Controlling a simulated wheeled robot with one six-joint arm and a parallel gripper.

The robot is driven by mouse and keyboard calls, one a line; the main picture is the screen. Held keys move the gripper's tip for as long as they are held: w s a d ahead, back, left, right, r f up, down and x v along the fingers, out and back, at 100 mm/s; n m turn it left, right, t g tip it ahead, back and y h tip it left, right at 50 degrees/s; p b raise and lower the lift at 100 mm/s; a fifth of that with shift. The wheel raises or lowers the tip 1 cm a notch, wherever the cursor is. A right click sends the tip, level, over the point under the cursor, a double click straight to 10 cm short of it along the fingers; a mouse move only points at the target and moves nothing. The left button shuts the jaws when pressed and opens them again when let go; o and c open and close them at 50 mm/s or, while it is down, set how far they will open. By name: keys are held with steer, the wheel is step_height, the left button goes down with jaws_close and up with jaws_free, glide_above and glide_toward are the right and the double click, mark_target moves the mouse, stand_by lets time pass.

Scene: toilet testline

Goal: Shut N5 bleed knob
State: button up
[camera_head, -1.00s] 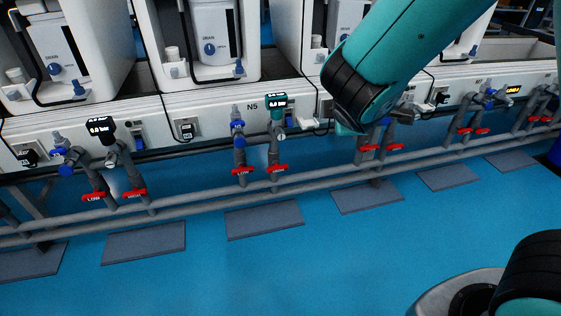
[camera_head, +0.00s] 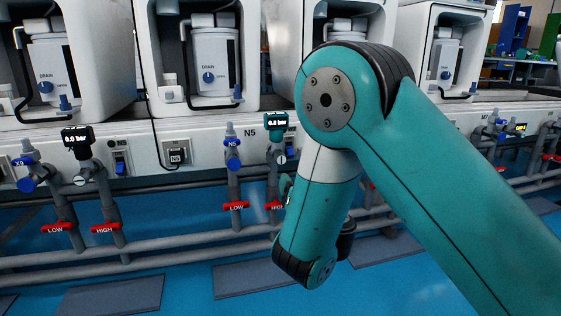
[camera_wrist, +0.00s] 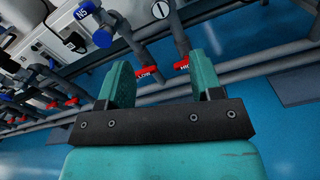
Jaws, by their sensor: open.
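The blue knob marked N5 (camera_head: 233,141) sits on the left, LOW pipe of the N5 station, with another blue knob (camera_head: 234,163) below it. In the wrist view the blue knob marked N5 (camera_wrist: 83,12) is at the upper left. A white round dial with a dark line (camera_head: 281,160) is on the HIGH pipe and shows at the top of the wrist view (camera_wrist: 160,10). My gripper (camera_wrist: 160,76) is open and empty, its fingers pointing towards the pipes, apart from the knob. In the head view my arm hides most of the gripper.
Red LOW (camera_head: 236,206) and HIGH (camera_head: 275,207) handles sit below. A teal gauge (camera_head: 277,122) reading 0.0 bar stands right of the knob. The X9 station (camera_head: 22,165) is at left. Grey horizontal pipes run low along the bench; blue floor (camera_wrist: 280,130) is open in front.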

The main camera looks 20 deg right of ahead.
steer(key=p, duration=0.6)
glide_toward(282, 160)
steer(key=w+p, duration=0.1)
steer(key=p, duration=0.3)
steer(key=w+r+p, duration=0.1)
steer(key=p, duration=0.4)
steer(key=shift+w+a, duration=0.1)
steer(key=shift+a, duration=0.1)
steer(key=p, duration=0.4)
steer(key=shift+w+d, duration=0.1)
steer(key=shift+d, duration=0.05)
steer(key=w, duration=0.2)
steer(key=w+b, duration=0.1)
steer(key=w, duration=0.2)
steer(key=w+f, duration=0.1)
steer(key=w, duration=0.1)
steer(key=shift+w+b, duration=0.25)
steer(key=shift+b, duration=0.05)
steer(key=shift+w+r, duration=0.1)
steer(key=shift+w, duration=0.5)
steer(key=c, duration=0.9)
